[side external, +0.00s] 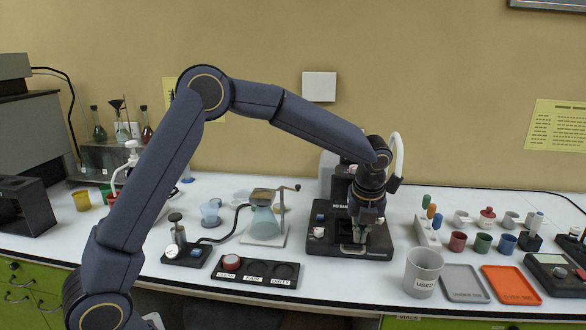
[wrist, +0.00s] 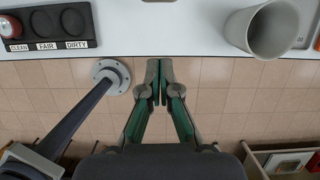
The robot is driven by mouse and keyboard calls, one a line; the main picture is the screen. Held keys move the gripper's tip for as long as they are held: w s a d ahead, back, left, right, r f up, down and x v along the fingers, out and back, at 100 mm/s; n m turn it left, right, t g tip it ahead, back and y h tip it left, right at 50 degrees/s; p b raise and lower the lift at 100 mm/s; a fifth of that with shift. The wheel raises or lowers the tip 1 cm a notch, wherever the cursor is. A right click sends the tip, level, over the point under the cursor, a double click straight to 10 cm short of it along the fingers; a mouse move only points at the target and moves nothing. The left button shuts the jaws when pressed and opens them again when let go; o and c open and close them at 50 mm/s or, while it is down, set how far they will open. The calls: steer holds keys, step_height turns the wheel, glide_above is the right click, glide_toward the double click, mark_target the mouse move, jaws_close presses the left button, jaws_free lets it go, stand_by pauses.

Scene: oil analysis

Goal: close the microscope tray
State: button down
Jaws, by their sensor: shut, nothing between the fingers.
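The microscope (side external: 327,178) stands on the white bench in the side view, partly hidden behind my arm. Its wide black base (side external: 325,244) reaches toward the bench's front. I cannot make out the tray apart from the base, or how far out it is. My gripper (side external: 360,238) points down and overlaps the front of the base in this view. In the wrist view my gripper (wrist: 160,62) is shut and empty, its fingertips together near the line of the bench's front edge. The microscope is not in the wrist view.
A black holder marked CLEAN, FAIR and DIRTY (side external: 255,281) lies left of the microscope. A grey USED cup (side external: 423,268) stands at the right, beside a grey tray (side external: 463,282) and an orange tray (side external: 510,283). Bare bench (wrist: 165,30) shows between holder and cup.

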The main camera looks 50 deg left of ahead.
steer(key=shift+t+y, duration=0.6)
steer(key=shift+y, duration=0.1)
steer(key=f, duration=0.4)
steer(key=w+a+f, duration=0.1)
steer(key=f, duration=0.6)
steer(key=shift+w+a+f, duration=0.2)
steer(key=shift+f, duration=0.15)
steer(key=shift+w+a+r, duration=0.2)
steer(key=shift+w+a, duration=0.25)
steer(key=shift+w+a+r, duration=0.15)
steer(key=shift+w+a, duration=0.3)
steer(key=shift+w+a+r, duration=0.15)
steer(key=shift+w+a, duration=0.3)
steer(key=shift+a, duration=0.05)
